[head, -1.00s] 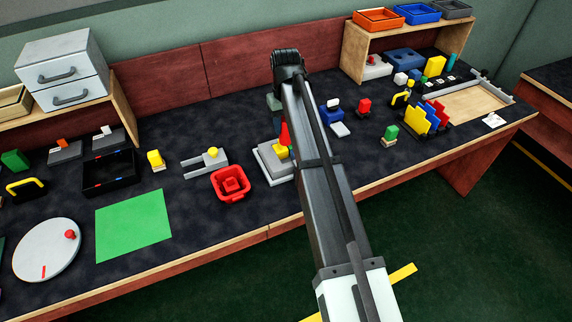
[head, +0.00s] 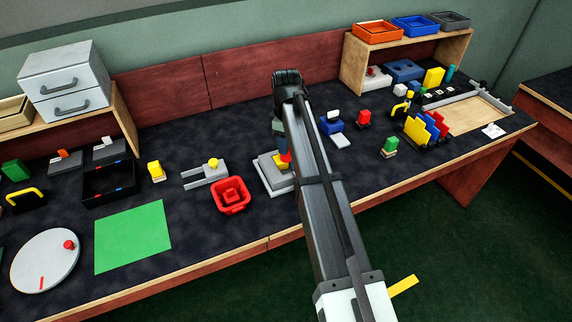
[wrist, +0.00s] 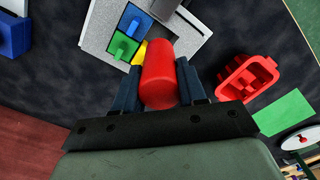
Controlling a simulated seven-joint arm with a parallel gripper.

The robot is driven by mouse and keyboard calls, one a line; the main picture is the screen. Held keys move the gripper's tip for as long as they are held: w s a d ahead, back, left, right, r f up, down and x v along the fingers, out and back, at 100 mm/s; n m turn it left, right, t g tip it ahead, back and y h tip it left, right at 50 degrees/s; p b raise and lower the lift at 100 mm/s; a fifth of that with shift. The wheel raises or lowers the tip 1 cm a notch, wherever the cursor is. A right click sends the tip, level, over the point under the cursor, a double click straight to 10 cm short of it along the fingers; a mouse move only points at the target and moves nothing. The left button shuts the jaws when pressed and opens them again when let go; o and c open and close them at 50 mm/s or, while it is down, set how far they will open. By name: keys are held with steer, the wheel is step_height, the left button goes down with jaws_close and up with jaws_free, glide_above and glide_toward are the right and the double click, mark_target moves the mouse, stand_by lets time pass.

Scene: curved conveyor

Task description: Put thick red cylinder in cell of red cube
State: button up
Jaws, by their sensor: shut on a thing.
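The thick red cylinder (wrist: 158,72) is between the two fingers of my gripper (wrist: 160,85) in the wrist view, and the gripper is shut on it. The cylinder covers part of the board. I cannot tell which thing is the red cube or its cell.
A red bin (head: 231,207) with a red piece inside stands left of the board. A black divided tray (head: 108,190) and a green mat (head: 133,237) lie farther left. A blue block (head: 331,124) stands to the right.

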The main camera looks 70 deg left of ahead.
mark_target(286, 160)
steer(key=shift+f, duration=3.95)
steer(key=shift+f, duration=0.2)
steer(key=o, duration=1.1)
step_height(286, 160, up, 12)
steer(key=shift+r, duration=0.2)
